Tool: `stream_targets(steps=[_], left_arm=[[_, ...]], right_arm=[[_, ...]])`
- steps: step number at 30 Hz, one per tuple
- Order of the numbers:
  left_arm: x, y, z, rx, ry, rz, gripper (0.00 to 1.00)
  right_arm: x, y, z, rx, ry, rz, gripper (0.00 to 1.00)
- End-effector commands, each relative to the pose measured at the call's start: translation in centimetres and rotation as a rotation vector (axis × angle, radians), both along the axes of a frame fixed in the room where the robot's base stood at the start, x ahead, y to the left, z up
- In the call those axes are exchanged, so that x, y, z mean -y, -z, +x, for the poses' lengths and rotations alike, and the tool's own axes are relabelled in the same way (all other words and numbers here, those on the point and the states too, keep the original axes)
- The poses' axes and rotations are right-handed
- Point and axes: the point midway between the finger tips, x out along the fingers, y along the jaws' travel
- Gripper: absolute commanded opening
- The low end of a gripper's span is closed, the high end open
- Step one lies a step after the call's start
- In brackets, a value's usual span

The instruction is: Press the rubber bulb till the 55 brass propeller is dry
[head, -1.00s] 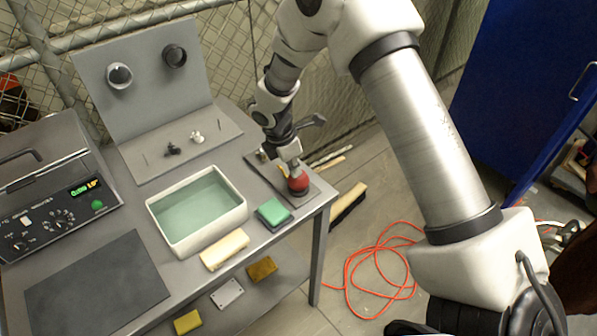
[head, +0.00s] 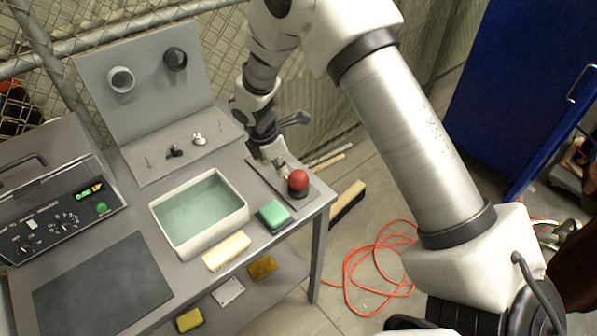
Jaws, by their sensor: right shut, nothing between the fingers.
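The red rubber bulb (head: 298,180) stands round on a dark base on a grey plate (head: 314,193) at the table's right corner. My right gripper (head: 280,165) is shut and empty just left of and behind the bulb, apparently clear of it. Something small and yellowish shows between gripper and bulb, too small and covered to name as the brass propeller. On the grey stand's shelf sit a dark propeller-like part (head: 174,151) and a whitish one (head: 198,139); I cannot read any size mark. My left gripper is out of view.
A white tank (head: 200,213) of greenish water stands mid-table. A control box (head: 60,205) and a dark mat (head: 103,283) are at left. An orange cable (head: 365,262) lies on the floor.

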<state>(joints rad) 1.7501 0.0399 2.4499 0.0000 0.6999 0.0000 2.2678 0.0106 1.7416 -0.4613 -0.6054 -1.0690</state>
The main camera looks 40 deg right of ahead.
Motion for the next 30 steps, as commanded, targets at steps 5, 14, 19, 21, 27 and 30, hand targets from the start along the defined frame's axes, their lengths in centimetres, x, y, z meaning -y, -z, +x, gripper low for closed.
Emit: stream_targets(steps=[5, 14, 19, 21, 27, 30], left_arm=[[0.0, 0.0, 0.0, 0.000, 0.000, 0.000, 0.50], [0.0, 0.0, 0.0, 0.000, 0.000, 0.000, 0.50], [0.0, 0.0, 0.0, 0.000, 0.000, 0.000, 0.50], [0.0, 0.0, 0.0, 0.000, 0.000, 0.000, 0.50], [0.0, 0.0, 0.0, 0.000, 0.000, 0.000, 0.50], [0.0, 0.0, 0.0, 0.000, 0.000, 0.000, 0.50]], right_arm=[[-1.2, -4.4, 0.2, 0.006, -0.001, -0.002, 0.00], [-2.4, -8.7, 0.3, 0.002, 0.000, 0.000, 0.00], [-2.4, -8.9, 0.3, 0.001, 0.000, 0.000, 0.00], [-2.4, -8.9, 0.3, 0.001, 0.000, 0.000, 0.00], [-2.4, -8.9, 0.3, 0.001, 0.000, 0.000, 0.00], [-2.4, -8.9, 0.3, 0.001, 0.000, 0.000, 0.00]])
